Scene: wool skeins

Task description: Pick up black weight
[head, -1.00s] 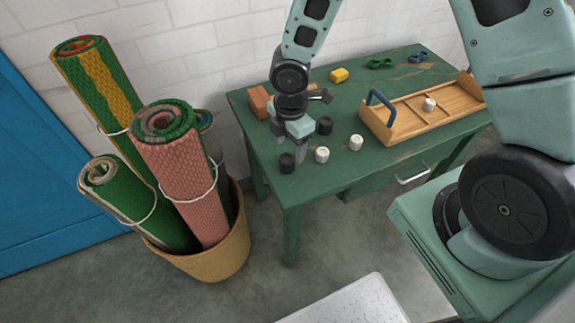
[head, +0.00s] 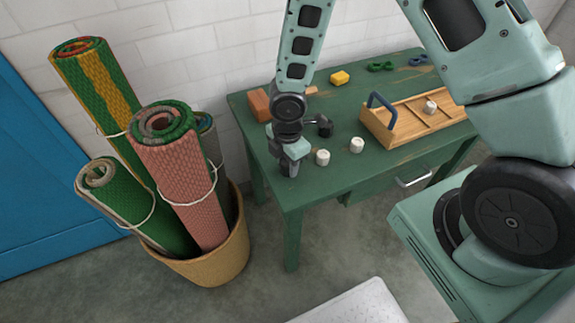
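My gripper (head: 289,166) points down at the near left part of the green table, low over the spot where a black weight stood. That black weight is hidden behind the gripper's fingers, and I cannot tell whether they are closed on it. Another black weight (head: 326,130) stands just behind and right of the gripper, partly covered by the wrist. Two white weights stand right of the gripper, a nearer one (head: 322,157) and another (head: 356,145) further right.
The green table (head: 330,185) also holds a wooden tray (head: 408,128) with a blue handle and a white weight (head: 430,107) in it. A brick-coloured block (head: 259,104), a yellow block (head: 340,77) and green skein-like loops (head: 380,66) lie further back. A basket (head: 215,258) of rolled rugs stands left.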

